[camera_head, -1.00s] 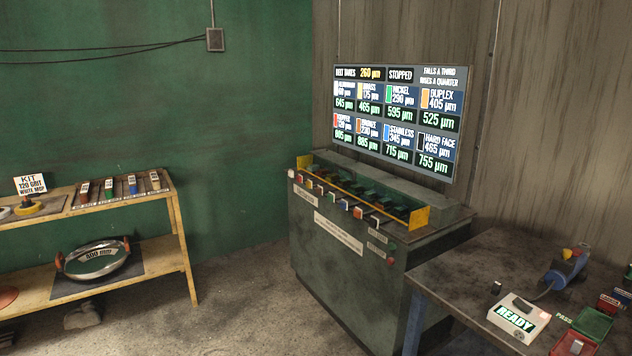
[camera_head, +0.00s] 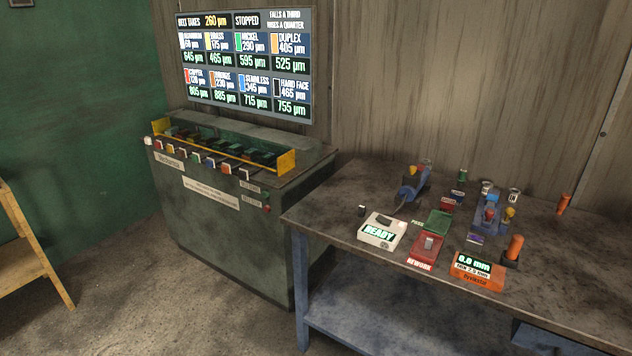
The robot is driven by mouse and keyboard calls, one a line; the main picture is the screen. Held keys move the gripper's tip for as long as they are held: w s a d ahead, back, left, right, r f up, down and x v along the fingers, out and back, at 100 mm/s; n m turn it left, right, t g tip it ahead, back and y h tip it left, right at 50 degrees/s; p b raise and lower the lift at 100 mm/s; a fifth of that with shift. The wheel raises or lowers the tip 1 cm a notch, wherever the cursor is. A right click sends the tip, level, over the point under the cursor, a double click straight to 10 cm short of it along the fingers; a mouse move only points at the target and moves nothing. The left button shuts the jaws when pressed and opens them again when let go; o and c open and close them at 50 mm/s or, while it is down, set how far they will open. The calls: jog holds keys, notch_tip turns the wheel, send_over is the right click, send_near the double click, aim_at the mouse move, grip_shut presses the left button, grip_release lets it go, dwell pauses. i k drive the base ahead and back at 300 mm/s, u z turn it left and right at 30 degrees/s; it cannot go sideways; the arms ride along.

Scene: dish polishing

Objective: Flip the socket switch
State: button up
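I cannot make out for certain which thing is the socket switch. A small grey box (camera_head: 20,3) on the green wall is cut off by the top left edge, and no switch can be made out on it. A blue block (camera_head: 490,211) with small coloured parts stands on the right-hand workbench, too small to tell what it is. The machine cabinet (camera_head: 215,225) has a row of coloured tabs and small red and green buttons (camera_head: 266,208) on its front. My gripper is not in view.
The workbench (camera_head: 350,190) also holds a white READY box (camera_head: 381,231), green (camera_head: 438,222) and red (camera_head: 426,250) trays, a blue tool (camera_head: 411,187) and an orange gauge (camera_head: 478,270). A screen reading STOPPED (camera_head: 245,65) hangs above the cabinet. Bare floor (camera_head: 130,280) lies at the left.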

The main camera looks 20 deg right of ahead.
aim_at(384, 221)
jog(key=k, duration=1.3)
jog(key=u, duration=0.4)
jog(key=i, duration=1.55)
jog(key=u, duration=0.1)
